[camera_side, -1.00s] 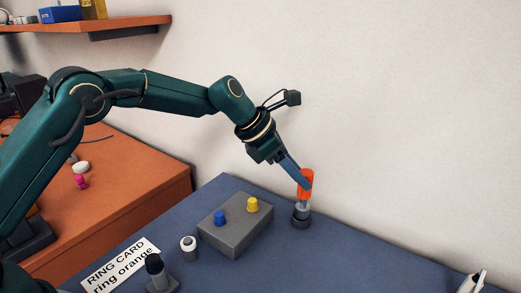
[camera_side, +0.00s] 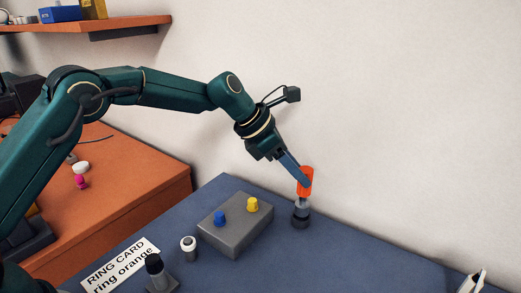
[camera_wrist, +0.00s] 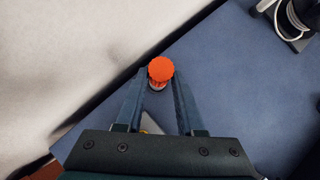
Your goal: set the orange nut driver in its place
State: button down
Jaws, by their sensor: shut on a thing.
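The orange nut driver (camera_side: 306,179) stands roughly upright, with its orange handle between the fingers of my gripper (camera_side: 303,182). Below the handle, its thin shaft runs down to a grey and black round piece (camera_side: 301,214) on the blue table. I cannot tell whether the shaft's end is inside that piece or only above it. In the wrist view the round orange top of the driver (camera_wrist: 160,69) sits between the two blue fingertips of my gripper (camera_wrist: 160,80), which are shut on it. The lower part is mostly hidden there.
A grey box (camera_side: 236,228) with a blue and a yellow knob stands left of the driver. A white-topped cylinder (camera_side: 188,248), a black-capped post (camera_side: 157,272) and a card reading "RING CARD ring orange" (camera_side: 121,266) lie nearer.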

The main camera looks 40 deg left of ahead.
jog(key=shift+f, duration=0.4)
jog(key=shift+f, duration=0.35)
jog(key=shift+f, duration=0.35)
jog(key=shift+f, duration=0.25)
jog(key=shift+c, duration=2.2)
grip_release()
jog(key=shift+v, duration=2.55)
jog(key=shift+r, duration=0.15)
